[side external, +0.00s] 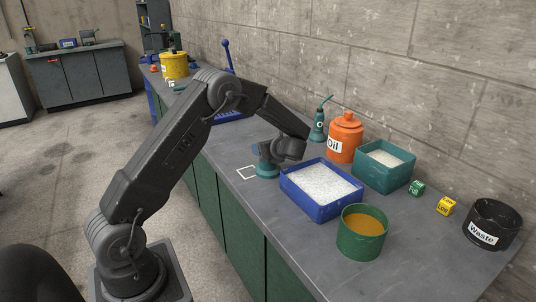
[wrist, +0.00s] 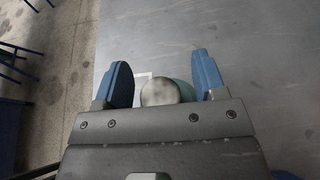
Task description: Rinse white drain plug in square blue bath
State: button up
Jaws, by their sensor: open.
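The square blue bath (side external: 311,206) stands on the bench, filled with a white, bubbly-looking surface. My gripper (side external: 268,158) is low over the bench, left of the bath, above a small round teal piece (side external: 266,171). In the wrist view my gripper (wrist: 163,65) has its two blue fingers wide apart. A pale round thing, apparently the white drain plug (wrist: 160,92), shows between them, nearer the left finger. The teal piece (wrist: 187,91) shows partly behind it. The plug is hidden in the side view, and I cannot tell whether either finger touches it.
A square teal bath (side external: 377,176), a round green bath (side external: 359,247) with orange liquid, an orange oil jar (side external: 344,146) and a teal oil can (side external: 319,124) surround the blue bath. Small green and yellow cubes and a black waste bin (side external: 492,225) stand right. A white square outline (side external: 239,174) marks the bench.

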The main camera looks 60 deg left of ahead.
jog(key=shift+a, duration=0.1)
jog(key=shift+c, duration=0.5)
jog(key=c, duration=1)
jog(key=shift+r, duration=0.1)
notch_tip(320, 180, up, 4)
jog(key=shift+r, duration=0.15)
jog(key=s+a+r, duration=0.5)
jog(key=s+r, duration=0.1)
jog(key=s, duration=0.4)
jog(key=shift+a+r, duration=0.25)
jog(key=shift+a, duration=0.1)
jog(key=shift+s, duration=0.1)
